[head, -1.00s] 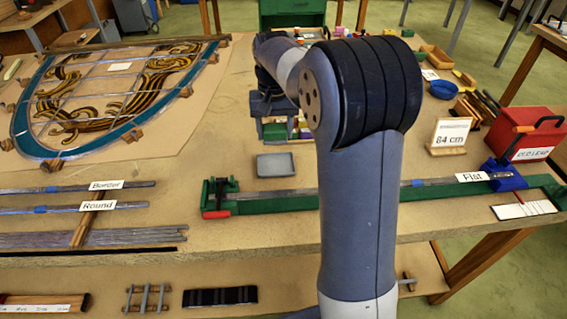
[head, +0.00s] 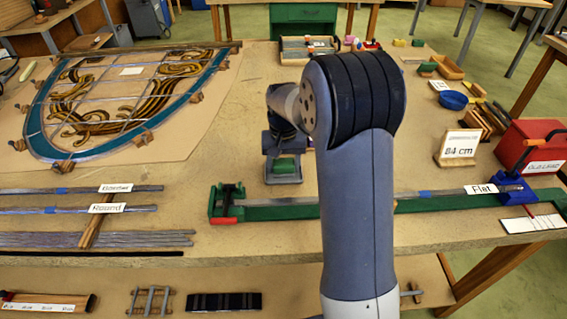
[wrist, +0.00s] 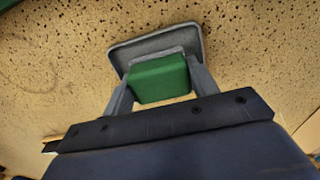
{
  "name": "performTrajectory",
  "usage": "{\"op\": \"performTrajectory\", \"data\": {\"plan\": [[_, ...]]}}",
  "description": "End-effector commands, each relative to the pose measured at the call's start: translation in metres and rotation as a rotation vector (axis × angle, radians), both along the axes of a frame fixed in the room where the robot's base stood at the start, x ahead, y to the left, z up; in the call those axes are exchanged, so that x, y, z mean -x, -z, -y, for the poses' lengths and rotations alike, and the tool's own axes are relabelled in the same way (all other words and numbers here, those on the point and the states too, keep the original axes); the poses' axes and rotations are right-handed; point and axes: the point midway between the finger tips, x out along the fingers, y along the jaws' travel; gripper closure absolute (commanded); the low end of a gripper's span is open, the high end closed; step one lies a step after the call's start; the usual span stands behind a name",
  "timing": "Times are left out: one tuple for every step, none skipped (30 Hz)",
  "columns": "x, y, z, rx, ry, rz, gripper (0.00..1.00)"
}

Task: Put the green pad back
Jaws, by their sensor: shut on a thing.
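The green pad (wrist: 160,80) is between the two fingers of my gripper (wrist: 160,85) in the wrist view. The gripper is shut on it. A small grey tray (wrist: 154,43) shows behind the pad; its rim sticks out around the pad's far side. In the head view the pad (head: 284,166) is in my gripper (head: 284,158), over the grey tray (head: 280,181) on the bench. I cannot tell whether the pad touches the tray floor.
A green channel with a lead strip (head: 290,210) lies in front of the tray. The leaded panel (head: 130,95) is at left. A sign (head: 459,147) and a red box (head: 532,145) stand at right. My arm hides part of the bench.

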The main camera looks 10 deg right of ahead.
Motion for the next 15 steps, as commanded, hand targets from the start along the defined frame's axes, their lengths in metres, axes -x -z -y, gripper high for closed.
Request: {"op": "performTrajectory", "data": {"plan": [[0.0001, 0.0028, 0.0000, 0.000, 0.000, -0.001, 0.66], [0.0001, 0.0038, 0.0000, 0.000, 0.000, 0.000, 0.66], [0.0001, 0.0025, 0.0000, 0.000, 0.000, 0.000, 0.41], [0.0001, 0.0024, 0.0000, 0.000, 0.000, 0.000, 0.39], [0.0001, 0.0024, 0.0000, 0.000, 0.000, 0.000, 0.36], [0.0001, 0.0023, 0.0000, 0.000, 0.000, 0.000, 0.35], [0.0001, 0.0023, 0.0000, 0.000, 0.000, 0.000, 0.35], [0.0001, 0.0023, 0.0000, 0.000, 0.000, 0.000, 0.35], [0.0001, 0.0023, 0.0000, 0.000, 0.000, 0.000, 0.35], [0.0001, 0.0023, 0.0000, 0.000, 0.000, 0.000, 0.35], [0.0001, 0.0022, 0.0000, 0.000, 0.000, 0.000, 0.35], [0.0001, 0.0015, 0.0000, 0.000, 0.000, 0.000, 0.35], [0.0000, 0.0003, 0.0000, 0.000, 0.000, 0.000, 0.35], [0.0000, -0.0016, 0.0000, 0.000, 0.000, 0.000, 0.35], [-0.0003, -0.0042, 0.0000, 0.000, 0.000, 0.001, 0.35]]}}
